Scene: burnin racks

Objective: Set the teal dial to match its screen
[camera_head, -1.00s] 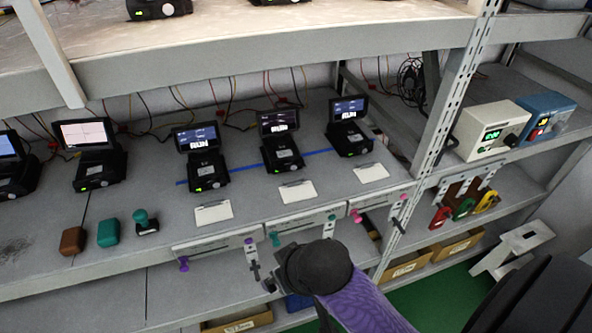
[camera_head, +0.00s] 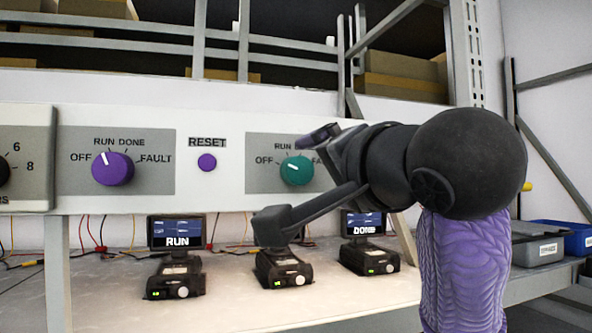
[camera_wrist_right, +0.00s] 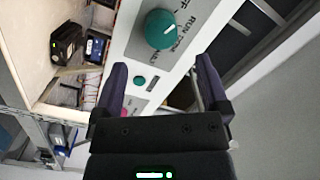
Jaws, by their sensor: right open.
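The teal dial (camera_head: 297,171) is on the white panel, with FAULT on its right partly covered by my gripper. Its white mark points up and left. The dial also shows in the right wrist view (camera_wrist_right: 160,29), beyond the fingertips. My right gripper (camera_head: 294,182) is open and empty, one finger above the dial and one below it in the head view. In the wrist view the gripper (camera_wrist_right: 163,70) is apart from the dial. The middle device (camera_head: 283,269) stands below the teal dial; its screen is mostly hidden behind the lower finger. My left gripper is out of view.
A purple dial (camera_head: 113,169) and purple RESET button (camera_head: 207,162) are left of the teal dial. The left screen (camera_head: 177,231) reads RUN; the right screen (camera_head: 363,224) reads DONE. A small teal button (camera_wrist_right: 139,81) and magenta button (camera_wrist_right: 124,112) are near the fingers.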

